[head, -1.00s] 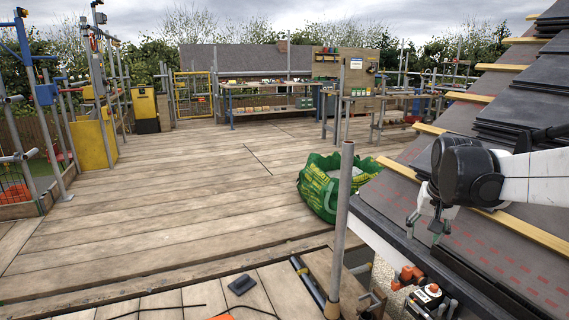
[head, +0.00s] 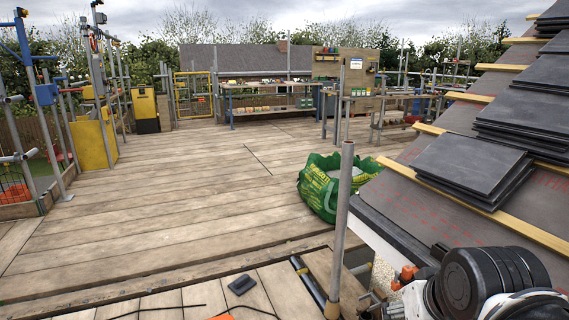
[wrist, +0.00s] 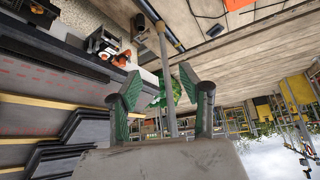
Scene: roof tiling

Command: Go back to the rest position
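My arm is folded low at the bottom right of the head view, beside the roof's lower edge. My gripper (wrist: 163,78) shows in the wrist view with its two green-padded fingers apart. In the head view the gripper is mostly hidden by my own arm.
A stack of dark slates (head: 474,166) lies on the battened roof, with more slates (head: 528,110) above it. A scaffold pole (head: 341,225) and a green bag (head: 322,188) stand left of the roof. The plank deck (head: 170,210) is largely clear.

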